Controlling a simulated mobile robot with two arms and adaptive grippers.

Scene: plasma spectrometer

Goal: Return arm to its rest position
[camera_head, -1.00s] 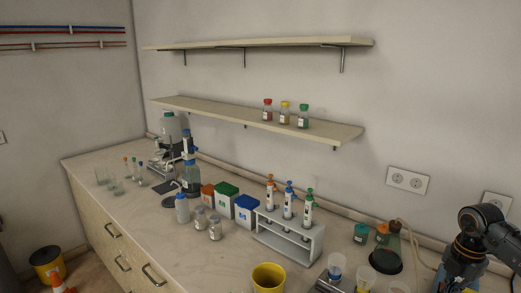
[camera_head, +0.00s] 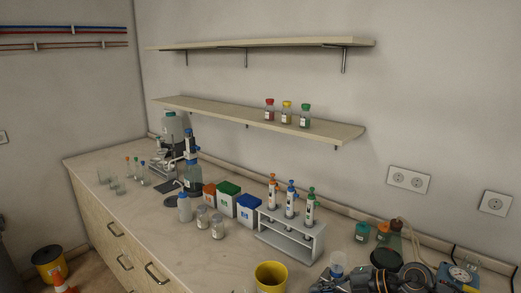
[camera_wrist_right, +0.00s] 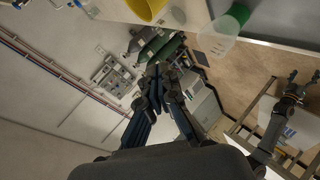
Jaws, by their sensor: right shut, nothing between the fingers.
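My right gripper (camera_wrist_right: 165,74) shows in the right wrist view, with its dark fingers in the middle of the picture. It is shut and nothing is between the fingers. In the head view, part of my dark right arm (camera_head: 386,279) shows low at the bottom edge, over the near right of the bench; its gripper cannot be made out clearly there. My left gripper is not seen in the head view.
The bench holds a yellow cup (camera_head: 270,277), a pipette rack (camera_head: 292,244), green-capped and blue-capped boxes, bottles and a microscope. A gauge (camera_head: 460,275) stands at the right. Shelves (camera_head: 250,118) hang on the wall. The bench's left front is clear.

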